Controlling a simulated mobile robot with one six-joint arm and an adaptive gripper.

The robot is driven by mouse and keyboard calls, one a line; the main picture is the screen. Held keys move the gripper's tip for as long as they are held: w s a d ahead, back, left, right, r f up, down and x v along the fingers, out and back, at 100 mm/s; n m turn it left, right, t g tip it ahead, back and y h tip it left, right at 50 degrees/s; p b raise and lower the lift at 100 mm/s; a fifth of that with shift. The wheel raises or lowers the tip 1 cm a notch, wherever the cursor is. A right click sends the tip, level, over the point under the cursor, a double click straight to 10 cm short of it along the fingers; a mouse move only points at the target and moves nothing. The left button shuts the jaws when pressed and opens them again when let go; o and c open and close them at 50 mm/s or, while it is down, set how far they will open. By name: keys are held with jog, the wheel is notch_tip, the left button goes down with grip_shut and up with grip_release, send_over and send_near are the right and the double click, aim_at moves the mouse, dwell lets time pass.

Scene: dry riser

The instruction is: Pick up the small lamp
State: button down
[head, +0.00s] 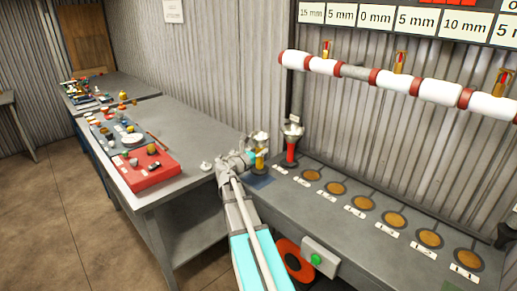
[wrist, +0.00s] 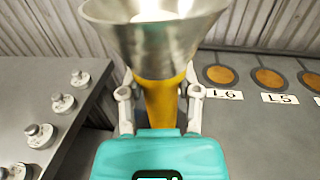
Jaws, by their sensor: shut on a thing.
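The small lamp has a yellow body (wrist: 160,100) with a wide metal cone (wrist: 155,40) on top; a pale round part shows inside the cone. In the head view the same yellow lamp (head: 260,160) is upright at the end of my arm. My gripper (wrist: 160,105) is shut on the yellow body, one finger on each side, below the cone. The lower end of the lamp is hidden behind my gripper, so I cannot tell whether it touches the bench. A similar red lamp (head: 291,150) with a metal cone stands just right of it.
The right bench (head: 330,222) has a row of round amber discs (head: 336,188) with labels. A red-and-white pipe (head: 395,80) runs above. A left table (head: 180,115) holds a red tray (head: 150,180) and small items. Small metal knobs (wrist: 62,103) stand left of my gripper.

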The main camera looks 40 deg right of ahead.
aim_at(261, 145)
jog(key=s+r+p, duration=0.1)
jog(key=r, duration=0.1)
jog(key=s+a+r+p, duration=0.1)
jog(key=shift+s+a+r+p, duration=0.15)
jog(key=shift+a+r+p, duration=0.05)
jog(key=shift+r+p, duration=0.15)
jog(key=s+a+r+p, duration=0.3)
jog(key=s+a, duration=0.1)
jog(key=s, duration=0.3)
jog(key=shift+s+a, duration=0.15)
jog(key=shift+s, duration=0.1)
dwell(0.5)
